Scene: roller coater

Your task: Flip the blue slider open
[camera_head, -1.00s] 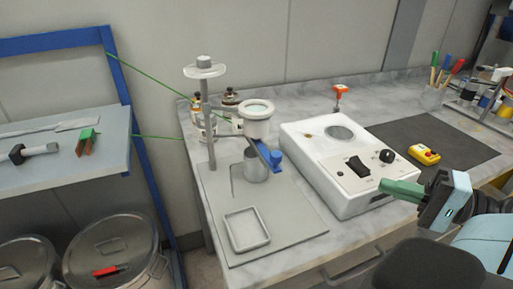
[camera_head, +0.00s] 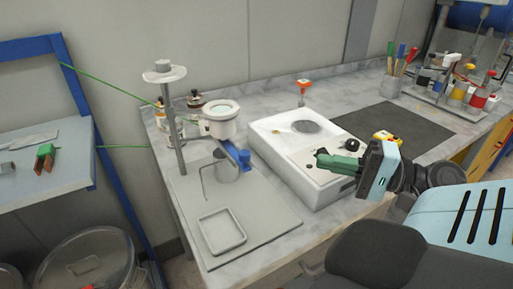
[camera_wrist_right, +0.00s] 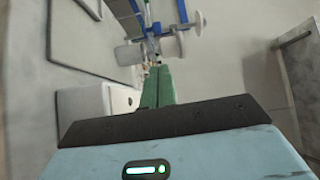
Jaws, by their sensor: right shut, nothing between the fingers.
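The blue slider (camera_head: 238,155) sits under the white round cup of the stand (camera_head: 177,125), above a grey metal beaker (camera_head: 226,168). In the right wrist view the stand and a blue part appear small at the top, beyond the fingertips. My right gripper (camera_head: 322,160), with green fingers, is shut and empty. It is over the front right of the white control box (camera_head: 270,155), to the right of the slider and apart from it. In the right wrist view its fingers (camera_wrist_right: 158,75) lie together. My left gripper is not in view.
A square metal tray (camera_head: 222,250) lies on the base plate in front of the stand. Bottles stand behind it. A blue-framed shelf (camera_head: 50,165) stands at the left.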

